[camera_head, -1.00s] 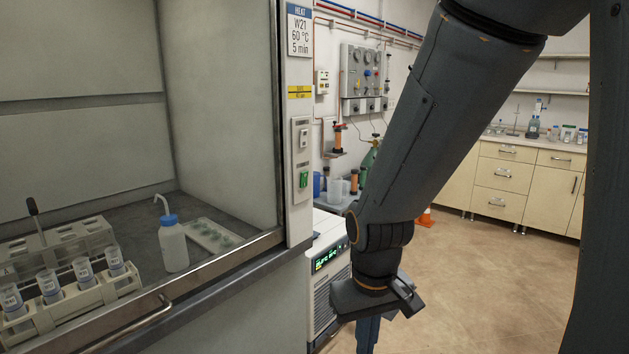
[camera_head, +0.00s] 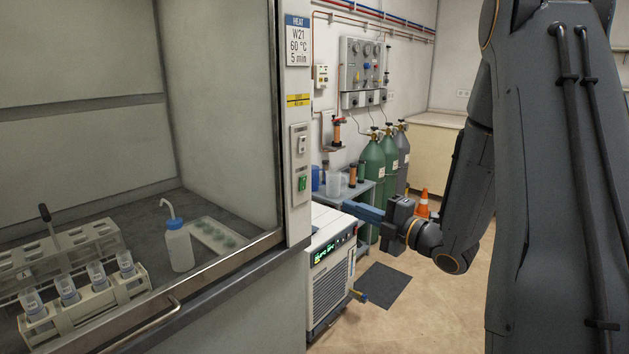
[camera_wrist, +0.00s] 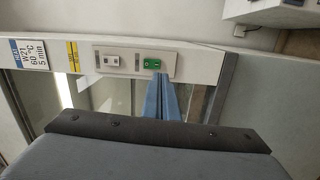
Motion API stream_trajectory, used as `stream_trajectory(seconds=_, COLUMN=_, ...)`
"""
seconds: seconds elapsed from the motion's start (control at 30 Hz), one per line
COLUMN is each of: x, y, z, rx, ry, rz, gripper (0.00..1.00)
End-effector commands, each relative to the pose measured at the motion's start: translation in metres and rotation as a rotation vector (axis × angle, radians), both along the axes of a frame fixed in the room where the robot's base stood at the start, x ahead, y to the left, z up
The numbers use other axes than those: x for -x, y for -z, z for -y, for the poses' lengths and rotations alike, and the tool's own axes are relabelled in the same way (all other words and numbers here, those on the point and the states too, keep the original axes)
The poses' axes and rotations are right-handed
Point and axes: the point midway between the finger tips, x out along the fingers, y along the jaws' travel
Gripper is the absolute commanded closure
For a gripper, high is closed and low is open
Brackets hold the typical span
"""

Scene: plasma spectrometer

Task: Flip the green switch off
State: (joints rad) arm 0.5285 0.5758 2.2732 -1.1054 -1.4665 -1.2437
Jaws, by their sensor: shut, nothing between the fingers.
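The green switch (camera_head: 302,183) is on a white switch plate on the right post of the fume hood. It also shows in the wrist view (camera_wrist: 152,64), just beyond my fingertips. My gripper (camera_head: 350,206) has blue fingers that point left toward the post, to the right of the switch and a little lower in the head view. In the wrist view the fingers (camera_wrist: 162,78) are together and empty, with their tips near the lower right of the green switch. I cannot tell whether they touch it.
A white switch (camera_head: 302,144) sits above the green one on the same plate. The fume hood holds a wash bottle (camera_head: 178,246) and tube racks (camera_head: 85,298). A white unit with a green display (camera_head: 330,258) stands below my gripper. Gas cylinders (camera_head: 374,170) stand behind.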

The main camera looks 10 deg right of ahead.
Motion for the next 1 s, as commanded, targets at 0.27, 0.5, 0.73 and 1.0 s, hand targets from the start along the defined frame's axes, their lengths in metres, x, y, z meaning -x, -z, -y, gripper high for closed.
stream_trajectory(seconds=0.27, x=0.015, y=-0.016, z=0.002, rx=0.003, ry=-0.057, rz=0.117, gripper=1.0)
stream_trajectory(seconds=0.5, x=0.014, y=-0.016, z=0.001, rx=0.003, ry=-0.057, rz=0.116, gripper=1.0)
stream_trajectory(seconds=0.73, x=0.001, y=-0.019, z=-0.01, rx=0.002, ry=-0.06, rz=0.115, gripper=1.0)
stream_trajectory(seconds=1.0, x=-0.04, y=-0.026, z=-0.041, rx=0.003, ry=-0.062, rz=0.115, gripper=1.0)
